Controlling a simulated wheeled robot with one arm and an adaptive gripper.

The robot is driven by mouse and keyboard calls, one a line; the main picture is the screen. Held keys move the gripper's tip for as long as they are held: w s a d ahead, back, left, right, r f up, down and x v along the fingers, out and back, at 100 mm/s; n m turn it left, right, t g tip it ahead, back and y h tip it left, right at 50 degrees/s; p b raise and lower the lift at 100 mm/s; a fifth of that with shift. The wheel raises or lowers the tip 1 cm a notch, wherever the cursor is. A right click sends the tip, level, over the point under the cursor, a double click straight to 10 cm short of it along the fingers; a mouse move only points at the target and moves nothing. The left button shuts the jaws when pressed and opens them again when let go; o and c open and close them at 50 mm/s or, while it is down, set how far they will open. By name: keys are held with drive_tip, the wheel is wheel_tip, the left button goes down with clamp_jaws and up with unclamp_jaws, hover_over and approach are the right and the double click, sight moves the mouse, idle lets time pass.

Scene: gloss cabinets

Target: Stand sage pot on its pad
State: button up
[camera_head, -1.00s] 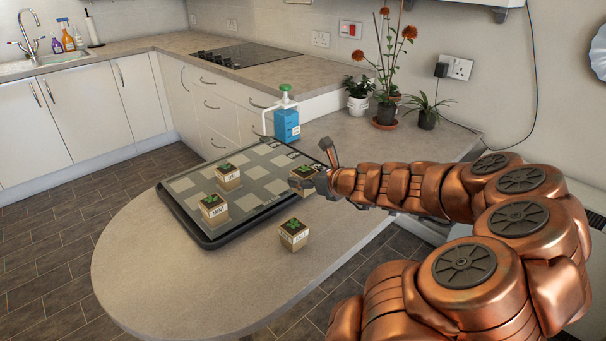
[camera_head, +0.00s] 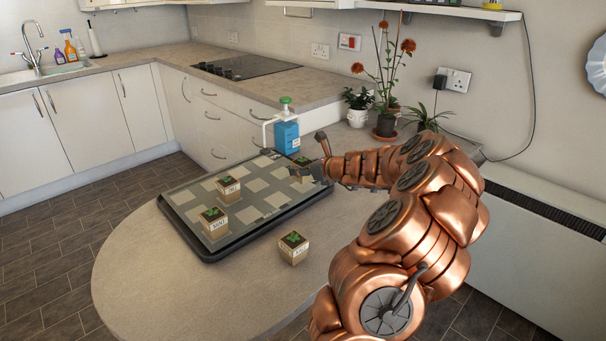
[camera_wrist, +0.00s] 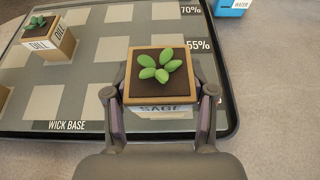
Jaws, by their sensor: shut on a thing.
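The sage pot (camera_wrist: 160,73), a pale square pot with dark soil, green leaves and a SAGE label, is between my fingers in the wrist view. In the head view the sage pot (camera_head: 302,163) is over the back right part of the black tray (camera_head: 214,256). My gripper (camera_head: 310,172) is shut on it, with one finger on each side (camera_wrist: 160,93). The tray has pale square pads and printed percentages, with 55% and 70% beside the pot. The pot hides what lies directly under it. I cannot tell whether its base touches the tray.
The dill pot (camera_wrist: 49,40) stands on the tray, left of my gripper; another pot (camera_head: 213,222) stands nearer the tray's front. A further pot (camera_head: 294,248) stands on the bare counter. A blue pump bottle (camera_head: 286,136) is just behind the tray; potted plants (camera_head: 386,123) stand farther back.

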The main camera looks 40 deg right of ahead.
drive_tip(key=shift+w+d+f, duration=0.1)
drive_tip(key=shift+w+d, duration=0.55)
drive_tip(key=shift+w, duration=0.05)
drive_tip(key=shift+f, duration=1.7)
drive_tip(key=shift+f, duration=0.15)
drive_tip(key=o, duration=1.2)
drive_tip(key=shift+r, duration=0.2)
drive_tip(key=v, duration=1.2)
drive_tip(key=shift+f, duration=0.1)
